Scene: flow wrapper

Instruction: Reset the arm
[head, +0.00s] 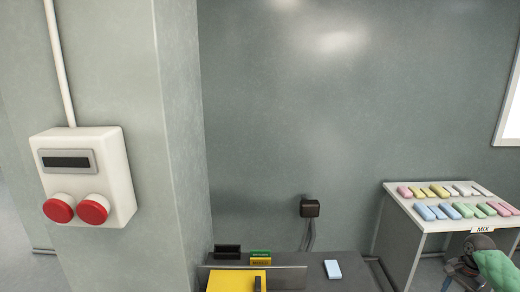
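Neither of my grippers can be made out in the head view. No arm of mine shows clearly. A dark, jointed-looking thing with a green rounded part (494,266) stands at the bottom right edge, cut off by the frame. I cannot tell what it is.
A pillar at left bears a white control box (118,180) with two red buttons (93,209). A grey surface below carries a yellow block (232,280) and a light blue bar (333,269).

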